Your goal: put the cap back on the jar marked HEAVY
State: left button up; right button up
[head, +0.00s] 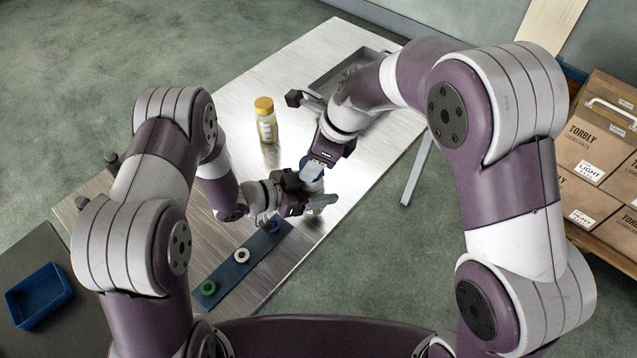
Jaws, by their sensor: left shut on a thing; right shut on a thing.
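Both grippers meet above the metal table. My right gripper (317,161) comes from above and is shut on a blue cap (311,173), mostly covered by the fingers. My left gripper (312,203), just below it, is shut on a jar (314,186), of which only a little shows between the grippers. I cannot read the jar's label, nor tell whether the cap touches the jar. Another jar (266,125), clear with pale contents and a yellow cap (264,105), stands upright on the table, apart from both grippers.
A dark blue strip (224,271) near the table's front bears a green ring (208,288), a white ring (242,255) and a blue ring (275,226). A grey tray (325,82) is at the back. Cartons (588,140) marked LIGHT and HEAVY stand right; a blue bin (38,295) lies left.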

aim_at(312, 192)
dwell(0.4)
jog(key=shift+f, duration=0.95)
jog(key=shift+f, duration=0.5)
